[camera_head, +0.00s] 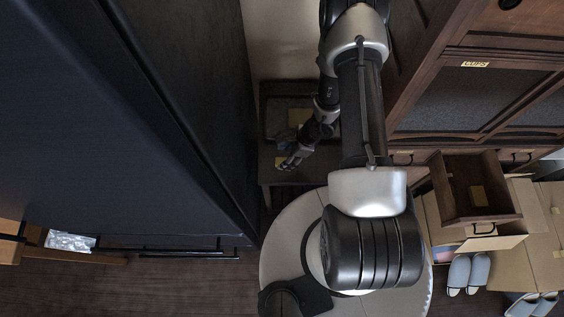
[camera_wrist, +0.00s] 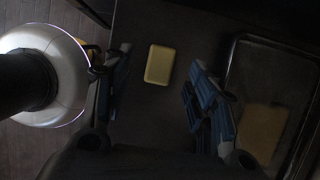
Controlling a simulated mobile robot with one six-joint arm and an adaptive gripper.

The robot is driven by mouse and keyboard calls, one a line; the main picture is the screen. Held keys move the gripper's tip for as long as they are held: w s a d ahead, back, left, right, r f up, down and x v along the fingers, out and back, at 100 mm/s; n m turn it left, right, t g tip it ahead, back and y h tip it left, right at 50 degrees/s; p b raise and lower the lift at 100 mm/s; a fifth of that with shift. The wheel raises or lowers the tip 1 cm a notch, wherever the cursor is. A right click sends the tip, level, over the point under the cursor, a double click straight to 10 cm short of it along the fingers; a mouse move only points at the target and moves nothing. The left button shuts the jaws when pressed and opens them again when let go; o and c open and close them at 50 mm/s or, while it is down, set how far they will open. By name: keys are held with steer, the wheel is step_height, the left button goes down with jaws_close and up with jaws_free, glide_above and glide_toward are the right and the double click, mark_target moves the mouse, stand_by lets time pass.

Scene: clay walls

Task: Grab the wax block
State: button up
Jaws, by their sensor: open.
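The wax block, a small pale yellow rounded rectangle, lies on a dark low table. In the wrist view the block (camera_wrist: 160,64) shows whole between the tips of my gripper (camera_wrist: 160,75), with a gap on each side. In the head view my gripper (camera_head: 291,161) is over the front part of the table (camera_head: 270,177). There a small yellowish patch, likely the wax block (camera_head: 281,161), shows beside the fingers, partly hidden. My gripper is open and empty; its height above the block is hard to tell.
A dark-rimmed tray (camera_wrist: 232,62) with a flat tan piece (camera_wrist: 262,132) in it lies right of the right finger. A tall dark cabinet (camera_head: 150,110) stands left of the table. An open drawer (camera_head: 475,190), cardboard boxes (camera_head: 535,215) and slippers (camera_head: 468,272) are to the right.

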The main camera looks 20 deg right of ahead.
mark_target(282, 161)
steer(key=b+x, duration=0.1)
steer(key=x, duration=0.2)
steer(key=shift+f, duration=0.35)
steer(key=shift+c, duration=0.4)
steer(key=c, duration=1)
steer(key=shift+r, duration=0.15)
